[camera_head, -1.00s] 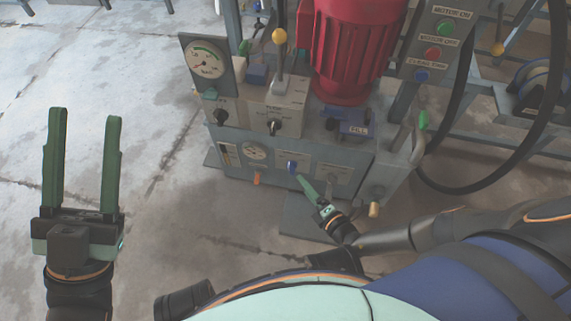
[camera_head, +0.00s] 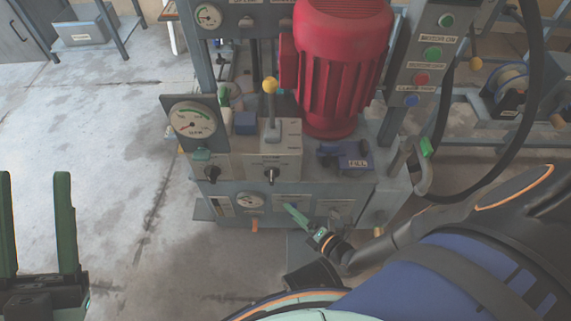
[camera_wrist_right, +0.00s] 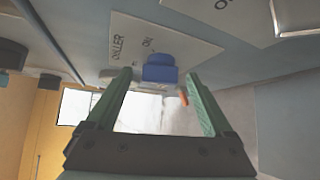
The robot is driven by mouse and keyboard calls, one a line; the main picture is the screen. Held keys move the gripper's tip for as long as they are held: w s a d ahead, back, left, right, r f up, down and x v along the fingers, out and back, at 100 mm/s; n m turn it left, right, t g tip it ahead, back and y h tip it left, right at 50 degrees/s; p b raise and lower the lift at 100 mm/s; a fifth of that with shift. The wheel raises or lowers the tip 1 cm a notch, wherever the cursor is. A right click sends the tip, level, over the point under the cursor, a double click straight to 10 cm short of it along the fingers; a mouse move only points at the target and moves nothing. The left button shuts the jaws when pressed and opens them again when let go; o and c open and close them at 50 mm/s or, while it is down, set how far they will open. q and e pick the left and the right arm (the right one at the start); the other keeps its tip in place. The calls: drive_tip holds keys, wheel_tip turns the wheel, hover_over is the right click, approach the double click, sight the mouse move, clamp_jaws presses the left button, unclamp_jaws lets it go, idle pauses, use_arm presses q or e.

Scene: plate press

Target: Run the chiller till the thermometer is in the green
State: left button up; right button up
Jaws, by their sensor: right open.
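The chiller control is a blue knob (camera_wrist_right: 160,70) on a white label that appears to read "CHILLER ON", on the front of the grey press unit. In the right wrist view it shows between the tips of my open, green-fingered right gripper (camera_wrist_right: 159,77); I cannot tell whether they touch it. In the head view my right gripper (camera_head: 296,214) is at the front panel and hides the knob. A small round white dial (camera_head: 250,202) sits left of it on this panel; I cannot tell if it is the thermometer, and its reading is too small. My left gripper (camera_head: 35,180) is open and empty at far left.
A large pressure dial (camera_head: 193,119), a yellow-topped lever (camera_head: 269,88) and a red motor (camera_head: 340,65) stand above the panel. A button post (camera_head: 430,60) and a hanging black hose are at the right. An orange knob (camera_head: 254,224) sticks out below the dial. The floor at left is clear.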

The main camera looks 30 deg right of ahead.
use_arm(q)
drive_tip(key=shift+w+a, duration=0.3)
drive_tip(key=shift+w, duration=0.25)
use_arm(e)
drive_tip(key=shift+w+f, duration=0.1)
drive_tip(key=shift+w, duration=0.2)
drive_tip(key=c, duration=1.4)
use_arm(q)
drive_tip(key=r+p, duration=0.1)
drive_tip(key=r, duration=0.1)
drive_tip(key=r+p, duration=0.1)
drive_tip(key=p, duration=0.1)
drive_tip(key=r+p, duration=0.2)
drive_tip(key=shift+s+a+r, duration=0.2)
drive_tip(key=shift+a+r, duration=0.1)
drive_tip(key=shift+r, duration=0.05)
use_arm(e)
drive_tip(key=shift+o, duration=0.2)
drive_tip(key=n+g+h, duration=0.1)
drive_tip(key=n+g, duration=0.1)
drive_tip(key=g+h, duration=0.1)
drive_tip(key=shift+w+a+r+n+h, duration=0.2)
drive_tip(key=shift+r+n+h, duration=0.1)
drive_tip(key=shift+n, duration=0.1)
drive_tip(key=shift+f, duration=0.1)
drive_tip(key=o, duration=1.4)
drive_tip(key=shift+s, duration=0.1)
drive_tip(key=shift+c, duration=0.2)
use_arm(q)
drive_tip(key=shift+n, duration=0.3)
